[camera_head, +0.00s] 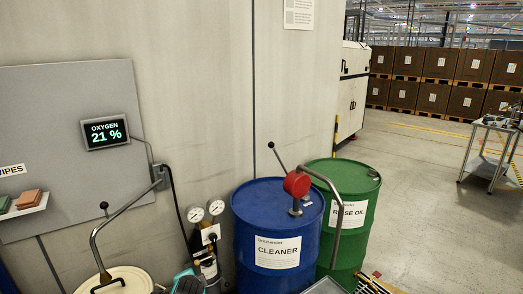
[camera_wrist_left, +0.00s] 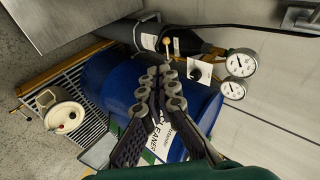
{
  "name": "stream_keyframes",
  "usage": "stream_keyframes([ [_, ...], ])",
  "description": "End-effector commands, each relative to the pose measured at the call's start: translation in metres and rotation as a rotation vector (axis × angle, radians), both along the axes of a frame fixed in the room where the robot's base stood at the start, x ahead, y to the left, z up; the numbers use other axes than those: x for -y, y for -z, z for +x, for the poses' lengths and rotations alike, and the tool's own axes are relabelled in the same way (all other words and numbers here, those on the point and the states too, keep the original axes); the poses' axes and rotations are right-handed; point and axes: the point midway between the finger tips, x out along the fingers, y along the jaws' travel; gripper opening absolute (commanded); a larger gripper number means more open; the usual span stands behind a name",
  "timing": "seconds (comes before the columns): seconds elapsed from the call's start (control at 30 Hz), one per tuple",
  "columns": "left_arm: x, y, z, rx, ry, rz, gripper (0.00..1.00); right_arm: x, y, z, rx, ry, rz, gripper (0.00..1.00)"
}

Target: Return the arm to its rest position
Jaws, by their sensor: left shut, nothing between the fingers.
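My left gripper (camera_wrist_left: 160,72) shows in the left wrist view with its jointed grey fingers together and nothing between them. The blue cleaner drum (camera_wrist_left: 105,75) lies behind the fingers in that view; I cannot judge the gap. In the head view, the blue drum (camera_head: 262,222) stands upright with a red pump (camera_head: 297,184) on top, its lever raised to the left and its grey spout bending down to the right. A teal and dark part (camera_head: 187,281) is cut off at the bottom edge; I cannot tell what it is. My right gripper is not in view.
A green rinse oil drum (camera_head: 350,235) stands right of the blue one. Pressure gauges (camera_head: 206,212) stand by the wall, left of the blue drum. A cream-topped container (camera_head: 125,279) is at lower left. A metal cart (camera_head: 490,150) stands at right, with open floor (camera_head: 420,220) before it.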

Motion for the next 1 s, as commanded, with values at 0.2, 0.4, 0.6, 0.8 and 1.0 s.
stream_keyframes([
  [0.2, 0.008, -0.024, -0.096, -0.011, -0.245, -0.356, 0.0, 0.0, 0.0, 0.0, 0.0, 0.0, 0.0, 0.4],
  [0.4, 0.022, -0.022, -0.178, -0.036, -0.473, -0.654, 0.0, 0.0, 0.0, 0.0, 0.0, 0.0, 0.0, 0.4],
  [0.6, 0.034, -0.011, -0.226, -0.061, -0.629, -0.839, 0.0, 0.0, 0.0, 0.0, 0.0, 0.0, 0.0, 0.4],
  [0.8, 0.038, -0.007, -0.239, -0.069, -0.676, -0.892, 0.0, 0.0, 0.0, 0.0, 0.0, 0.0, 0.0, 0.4],
  [1.0, 0.038, -0.007, -0.239, -0.07, -0.675, -0.891, 0.0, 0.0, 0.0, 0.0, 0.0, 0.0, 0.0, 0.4],
])
